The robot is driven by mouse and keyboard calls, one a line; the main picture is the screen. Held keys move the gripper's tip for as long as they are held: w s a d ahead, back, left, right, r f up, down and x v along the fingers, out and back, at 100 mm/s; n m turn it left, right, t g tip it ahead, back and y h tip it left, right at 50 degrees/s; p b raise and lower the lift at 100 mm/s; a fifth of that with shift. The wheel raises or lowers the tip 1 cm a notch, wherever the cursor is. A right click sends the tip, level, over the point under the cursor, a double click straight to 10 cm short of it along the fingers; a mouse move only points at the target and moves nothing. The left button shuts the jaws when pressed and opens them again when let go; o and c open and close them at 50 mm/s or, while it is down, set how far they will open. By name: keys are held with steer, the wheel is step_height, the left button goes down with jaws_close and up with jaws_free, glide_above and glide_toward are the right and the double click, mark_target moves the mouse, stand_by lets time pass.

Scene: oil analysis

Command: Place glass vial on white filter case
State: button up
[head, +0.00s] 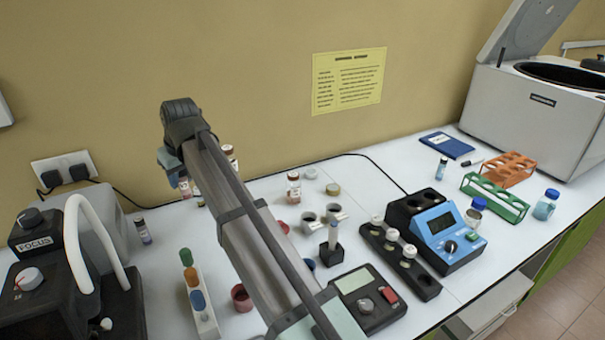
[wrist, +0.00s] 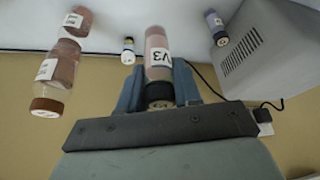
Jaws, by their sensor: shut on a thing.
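My gripper (wrist: 158,88) is shut on a glass vial (wrist: 158,55) with pinkish contents, a black cap and a label that reads V3. The vial sits between the two blue-grey fingers, with its cap near the palm. In the head view my gripper (head: 170,163) is at the back left near the wall, and the vial is mostly hidden or too small to make out surely. I cannot surely pick out the white filter case; a small pale round case (head: 333,189) lies at the back middle of the table.
Brown-capped bottles (wrist: 55,85) stand beside my gripper. A small vial (head: 142,231) stands near the grey box at left. A blue device (head: 440,235) stands at right.

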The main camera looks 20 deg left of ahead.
step_height(320, 180, up, 10)
steer(key=shift+w+f, duration=0.1)
steer(key=shift+f, duration=0.05)
steer(key=w+d, duration=0.4)
steer(key=w, duration=0.6)
steer(key=w+d, duration=0.4)
steer(key=w, duration=0.6)
steer(key=n, duration=0.1)
glide_above(310, 171)
step_height(310, 171, down, 11)
step_height(310, 171, down, 10)
steer(key=shift+a+f, duration=0.1)
steer(key=shift+f, duration=0.15)
steer(key=shift+f, duration=0.15)
steer(key=o, duration=1)
steer(key=shift+o, duration=0.2)
steer(key=v, duration=1.2)
steer(key=shift+w, duration=0.2)
